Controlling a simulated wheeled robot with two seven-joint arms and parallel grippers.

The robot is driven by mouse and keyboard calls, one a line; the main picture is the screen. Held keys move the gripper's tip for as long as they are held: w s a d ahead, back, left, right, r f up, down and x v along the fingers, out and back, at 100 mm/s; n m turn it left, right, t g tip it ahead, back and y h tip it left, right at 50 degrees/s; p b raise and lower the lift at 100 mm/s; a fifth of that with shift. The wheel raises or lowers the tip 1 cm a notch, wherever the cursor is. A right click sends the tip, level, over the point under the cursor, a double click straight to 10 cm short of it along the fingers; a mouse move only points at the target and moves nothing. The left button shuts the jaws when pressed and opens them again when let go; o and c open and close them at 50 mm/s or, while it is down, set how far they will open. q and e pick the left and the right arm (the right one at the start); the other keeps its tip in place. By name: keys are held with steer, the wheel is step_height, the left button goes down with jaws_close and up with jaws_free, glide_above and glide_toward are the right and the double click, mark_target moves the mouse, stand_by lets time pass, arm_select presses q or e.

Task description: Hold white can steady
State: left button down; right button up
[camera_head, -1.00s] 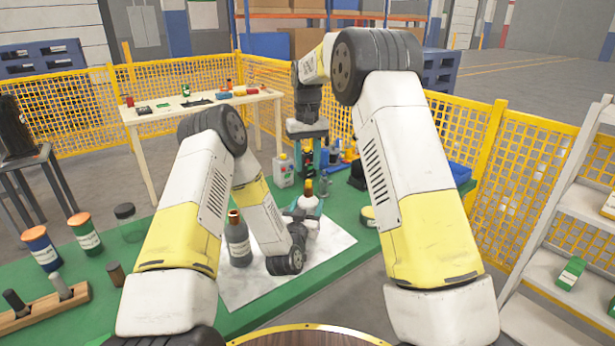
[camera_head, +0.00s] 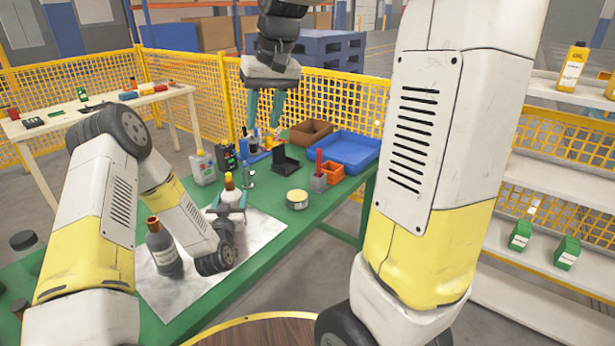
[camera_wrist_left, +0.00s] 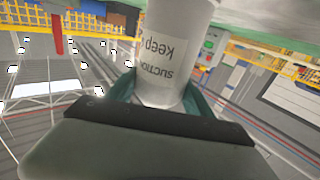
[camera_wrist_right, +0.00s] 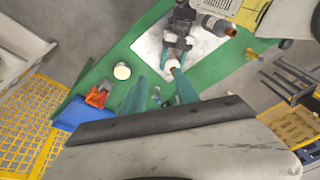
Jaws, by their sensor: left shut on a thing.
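The white can (camera_head: 231,198) has an orange-tan top and stands upright over the grey-white sheet on the green table. My left gripper (camera_head: 228,207) is shut around its body. In the left wrist view the can (camera_wrist_left: 170,50) fills the space between the teal fingers, and its label shows "SUCTION" upside down. The can's base is hidden. My right gripper (camera_head: 264,108) is high above the back of the table, pointing down, with its teal fingers apart and nothing between them. In the right wrist view the can (camera_wrist_right: 173,66) appears beyond the open fingers.
A dark bottle (camera_head: 161,246) stands on the sheet (camera_head: 255,236) left of my left wrist. A yellow mesh fence (camera_head: 335,103) runs behind.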

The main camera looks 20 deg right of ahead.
arm_select(q)
steer(key=shift+s+a+f, duration=0.1)
steer(key=shift+a+f, duration=0.2)
steer(key=shift+f, duration=0.25)
arm_select(e)
steer(key=s+d+f+t, duration=0.1)
steer(key=s+d+f, duration=0.1)
steer(key=s, duration=0.8)
steer(key=s+d+f+m+t, duration=0.1)
steer(key=s+d+f+t, duration=0.1)
steer(key=s, duration=0.8)
steer(key=shift+s, duration=0.25)
steer(key=shift+f, duration=0.1)
arm_select(q)
steer(key=c, duration=0.5)
jaws_free()
steer(key=shift+o, duration=0.9)
steer(key=shift+r, duration=0.2)
steer(key=shift+d, duration=0.1)
steer(key=shift+r, duration=0.1)
